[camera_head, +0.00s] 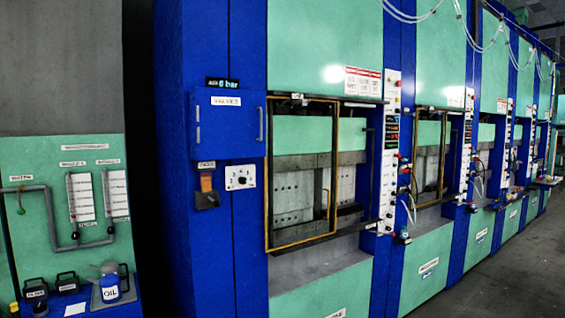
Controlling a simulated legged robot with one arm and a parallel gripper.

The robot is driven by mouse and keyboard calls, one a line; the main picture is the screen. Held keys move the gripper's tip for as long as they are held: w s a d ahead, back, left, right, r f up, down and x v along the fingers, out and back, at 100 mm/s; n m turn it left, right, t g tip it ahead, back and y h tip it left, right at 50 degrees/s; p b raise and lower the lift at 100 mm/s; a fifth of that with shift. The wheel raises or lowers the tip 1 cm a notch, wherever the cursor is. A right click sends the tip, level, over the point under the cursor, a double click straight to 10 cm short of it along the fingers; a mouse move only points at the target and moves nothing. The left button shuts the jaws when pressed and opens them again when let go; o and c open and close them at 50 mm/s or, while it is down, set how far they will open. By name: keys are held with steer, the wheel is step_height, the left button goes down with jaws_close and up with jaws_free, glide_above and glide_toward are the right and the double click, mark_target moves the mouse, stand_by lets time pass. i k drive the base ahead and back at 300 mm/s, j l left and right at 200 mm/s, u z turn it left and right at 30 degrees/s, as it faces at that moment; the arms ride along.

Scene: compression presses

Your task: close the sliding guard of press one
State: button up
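The nearest press (325,45) stands in the middle of the view, with green panels between blue columns. I cannot read a label that names it press one. Its sliding guard (335,165) is a see-through panel in a yellow and dark frame. The guard stands across the left part of the press opening, and the right part beside it (350,170) is uncovered. A vertical handle (326,204) shows low near the guard's right edge. Grey metal tooling shows behind the guard. My gripper is not in view.
A control strip (390,150) with buttons runs down the column right of the opening. A blue valve cabinet (227,125) is on the left. An oil can (109,283) and black-handled boxes stand at lower left. More presses recede to the right beside clear grey floor (500,275).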

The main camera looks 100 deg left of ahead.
mark_target(267, 250)
steer(key=u, duration=3.15)
steer(key=i+j+z, duration=0.35)
steer(key=i, duration=0.45)
steer(key=i+j+z, duration=0.35)
steer(key=i, duration=0.4)
steer(key=i+j+z, duration=0.35)
steer(key=i+j, duration=0.3)
